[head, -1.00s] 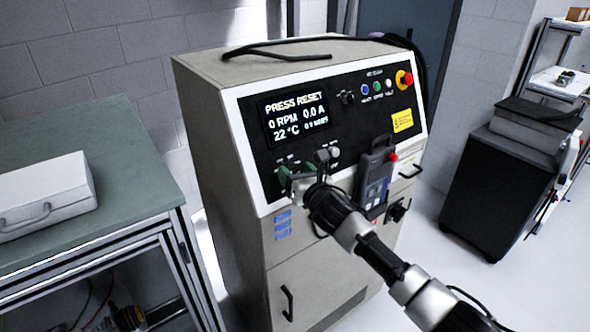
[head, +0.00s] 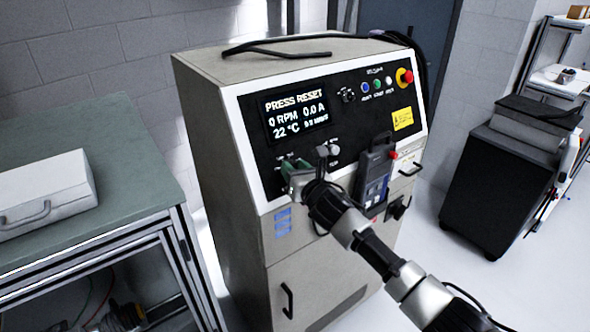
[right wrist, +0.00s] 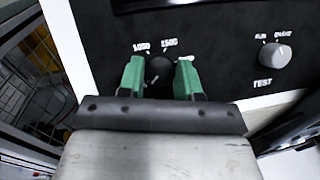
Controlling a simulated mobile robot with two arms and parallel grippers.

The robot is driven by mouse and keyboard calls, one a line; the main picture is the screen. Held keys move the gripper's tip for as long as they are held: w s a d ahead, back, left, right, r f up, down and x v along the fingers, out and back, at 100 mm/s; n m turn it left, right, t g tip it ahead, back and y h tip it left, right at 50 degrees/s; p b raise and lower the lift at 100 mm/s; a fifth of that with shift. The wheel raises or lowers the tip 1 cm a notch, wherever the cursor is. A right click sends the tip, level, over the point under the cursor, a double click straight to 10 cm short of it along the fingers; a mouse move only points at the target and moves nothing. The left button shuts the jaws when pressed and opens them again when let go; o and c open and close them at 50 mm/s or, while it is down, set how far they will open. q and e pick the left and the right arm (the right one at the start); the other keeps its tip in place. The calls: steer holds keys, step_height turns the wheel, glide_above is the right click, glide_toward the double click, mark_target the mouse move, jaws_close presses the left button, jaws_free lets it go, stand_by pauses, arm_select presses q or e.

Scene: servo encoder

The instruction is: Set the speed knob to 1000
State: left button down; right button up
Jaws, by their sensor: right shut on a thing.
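The speed knob (right wrist: 159,70) is a small black dial on the black panel of the cabinet. In the right wrist view it sits between the green fingertips of my right gripper (right wrist: 159,77), which is shut on it. Labels 1000 (right wrist: 141,47) and 1500 (right wrist: 169,43) show above the knob; another label at its right is mostly hidden by a finger. I cannot tell clearly which label the knob points to. In the head view my right gripper (head: 292,177) is at the panel's lower left and hides the knob. My left gripper is not in view.
A grey test knob (right wrist: 275,56) is right of the speed knob. The display (head: 296,112) reads PRESS RESET and 0 RPM. A handheld device (head: 375,172) hangs at the panel's right, below a red emergency button (head: 404,77). A green-topped bench (head: 130,190) stands at left.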

steer(key=shift+m, duration=0.3)
steer(key=m+h, duration=0.1)
steer(key=m, duration=0.1)
steer(key=shift+m+h, duration=0.3)
steer(key=m, duration=0.1)
steer(key=m+h+p, duration=0.1)
steer(key=m, duration=0.1)
steer(key=shift+a+r+h, duration=0.1)
steer(key=shift+r+h, duration=0.05)
steer(key=shift+h, duration=0.15)
steer(key=m+h+p, duration=0.1)
steer(key=m, duration=0.1)
steer(key=m+h+p, duration=0.1)
steer(key=m, duration=0.1)
steer(key=shift+r+m+g, duration=0.1)
steer(key=shift+m+g, duration=0.2)
steer(key=m+p, duration=0.1)
steer(key=m, duration=0.1)
steer(key=m+g+h+p, duration=0.1)
steer(key=m+p, duration=0.1)
steer(key=shift+a+m+g, duration=0.15)
steer(key=shift+m+g, duration=0.15)
steer(key=m+g, duration=0.1)
steer(key=m, duration=0.1)
steer(key=shift+m+h+p, duration=0.3)
steer(key=shift+p, duration=0.1)
steer(key=m+g, duration=0.2)
steer(key=m, duration=0.2)
steer(key=shift+m, duration=0.3)
